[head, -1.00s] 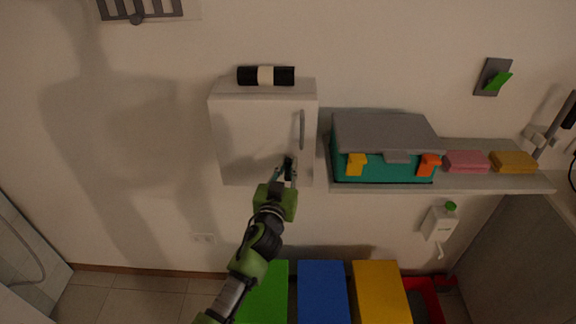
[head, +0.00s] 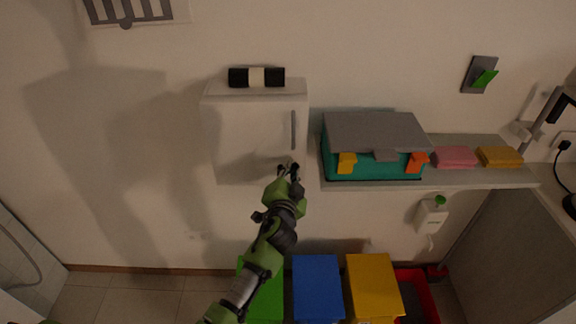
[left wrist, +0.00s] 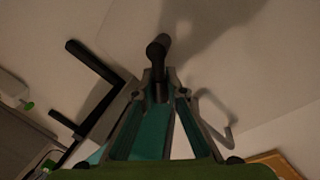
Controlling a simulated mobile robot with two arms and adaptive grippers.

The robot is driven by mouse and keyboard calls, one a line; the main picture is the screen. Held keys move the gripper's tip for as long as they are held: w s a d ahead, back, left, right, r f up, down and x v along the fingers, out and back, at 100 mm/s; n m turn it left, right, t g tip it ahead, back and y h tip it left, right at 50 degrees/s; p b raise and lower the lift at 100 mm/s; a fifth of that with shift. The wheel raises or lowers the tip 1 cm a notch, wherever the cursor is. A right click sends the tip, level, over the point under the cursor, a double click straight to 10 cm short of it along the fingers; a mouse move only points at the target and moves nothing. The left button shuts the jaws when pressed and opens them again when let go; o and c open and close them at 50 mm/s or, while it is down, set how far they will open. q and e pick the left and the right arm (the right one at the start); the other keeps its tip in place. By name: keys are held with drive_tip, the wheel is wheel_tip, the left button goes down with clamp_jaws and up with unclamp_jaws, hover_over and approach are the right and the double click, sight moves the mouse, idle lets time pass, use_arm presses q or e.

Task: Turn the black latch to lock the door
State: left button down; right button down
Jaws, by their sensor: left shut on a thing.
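The white wall cabinet (head: 245,125) has its door closed or nearly so, with a grey vertical handle (head: 293,130) at its right. My left gripper (head: 288,170) is at the door's lower right corner. In the left wrist view its teal-lined fingers (left wrist: 160,95) converge on the black latch (left wrist: 158,50), a short dark knob whose stem runs between the fingertips. The gripper is shut on the latch. In the head view the latch is mostly hidden by the fingers. My right gripper is not in view.
A shelf (head: 470,181) to the right carries a teal toolbox (head: 380,166) with a grey lid, a pink sponge (head: 455,157) and a yellow one (head: 499,156). Green, blue (head: 318,285) and yellow bins stand below.

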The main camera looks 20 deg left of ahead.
use_arm(q)
drive_tip(key=shift+w+d+f+m+g+y+b, duration=0.15)
drive_tip(key=shift+f+m+y, duration=0.3)
drive_tip(key=shift+m, duration=0.85)
drive_tip(key=shift+s+d+f+m+g+y+b, duration=0.1)
drive_tip(key=shift+d+f+m+g+y, duration=0.15)
drive_tip(key=shift+f+m, duration=0.7)
drive_tip(key=shift+w+d+f+m+g+y+b, duration=0.15)
drive_tip(key=shift+m+y, duration=0.25)
drive_tip(key=shift+m, duration=1.25)
drive_tip(key=shift+s+f, duration=0.1)
drive_tip(key=shift+f, duration=0.05)
drive_tip(key=c, duration=2)
unclamp_jaws()
drive_tip(key=shift+d, duration=0.1)
drive_tip(key=shift+c, duration=0.2)
drive_tip(key=v, duration=1.2)
drive_tip(key=shift+f, duration=0.1)
